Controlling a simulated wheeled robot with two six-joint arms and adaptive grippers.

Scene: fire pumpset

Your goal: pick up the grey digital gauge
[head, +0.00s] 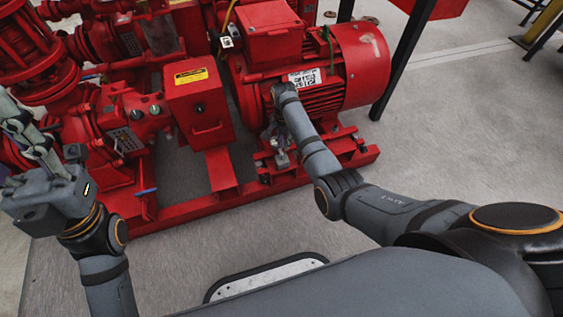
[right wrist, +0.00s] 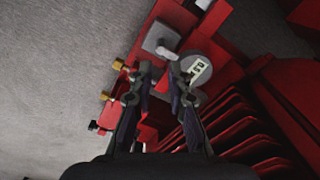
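The grey digital gauge, round with a pale display (right wrist: 199,69), shows in the right wrist view just right of the fingertips. The right finger overlaps its left edge; I cannot tell whether they touch. My right gripper (right wrist: 160,72) is open, with a gap between its fingers and nothing seen held in it. In the head view the right gripper (head: 279,150) is low beside the red motor, and I cannot make out the gauge there. My left gripper (head: 25,135) is at the left edge, away from the gauge; its finger gap is unclear.
A grey square part (right wrist: 160,39) sits just beyond the fingertips, with brass fittings (right wrist: 119,64) to the left. The red motor (head: 355,65) and red control box (head: 199,105) stand close by on the red base frame (head: 255,190).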

